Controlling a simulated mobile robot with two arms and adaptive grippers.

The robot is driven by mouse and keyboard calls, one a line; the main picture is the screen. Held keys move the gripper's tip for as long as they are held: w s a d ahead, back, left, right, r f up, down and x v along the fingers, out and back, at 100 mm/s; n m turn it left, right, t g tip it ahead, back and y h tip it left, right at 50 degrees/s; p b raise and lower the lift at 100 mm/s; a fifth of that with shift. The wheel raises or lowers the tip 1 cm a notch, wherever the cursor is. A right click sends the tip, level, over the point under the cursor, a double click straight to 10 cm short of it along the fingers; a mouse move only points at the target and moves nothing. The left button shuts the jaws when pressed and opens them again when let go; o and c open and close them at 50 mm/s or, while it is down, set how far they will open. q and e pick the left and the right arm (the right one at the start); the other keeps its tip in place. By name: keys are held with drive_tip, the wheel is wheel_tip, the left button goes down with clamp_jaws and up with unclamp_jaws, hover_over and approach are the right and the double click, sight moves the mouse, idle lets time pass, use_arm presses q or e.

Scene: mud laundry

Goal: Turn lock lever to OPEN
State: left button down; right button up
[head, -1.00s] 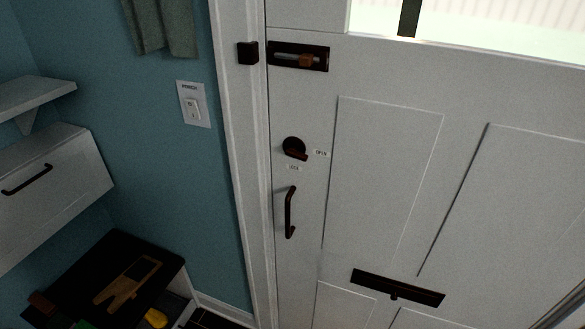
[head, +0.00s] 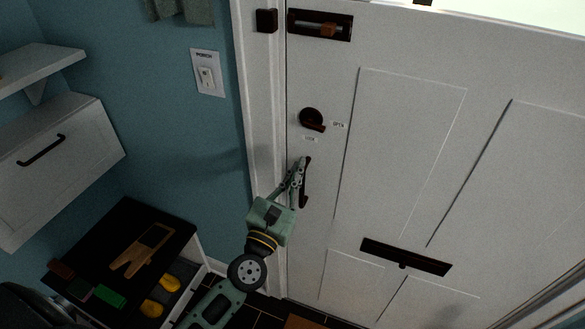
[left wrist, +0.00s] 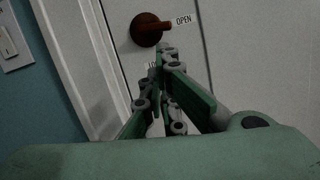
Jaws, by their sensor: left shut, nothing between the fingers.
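The lock on the white door has a round dark base with a red-brown lever (head: 314,124), and it also shows in the left wrist view (left wrist: 152,27). The lever points right, toward the OPEN label (head: 338,124); this label also shows in the wrist view (left wrist: 183,20). A second label (head: 310,139) sits below the lock, partly hidden by my fingers in the wrist view. My left gripper (head: 301,164) is shut and empty, below the lock and in front of the door's pull handle (head: 305,190). In the wrist view its fingertips (left wrist: 166,50) appear just below the lever, apart from it.
A slide bolt (head: 321,26) is above the lock. A mail slot (head: 404,257) is lower on the door. A light switch (head: 207,74) is on the blue wall. A dark-topped bench (head: 120,225) with a wooden item and yellow things stands at left.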

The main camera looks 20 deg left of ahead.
sight(314, 125)
use_arm(q)
drive_tip(key=shift+p+x, duration=1.25)
drive_tip(key=shift+x, duration=2.7)
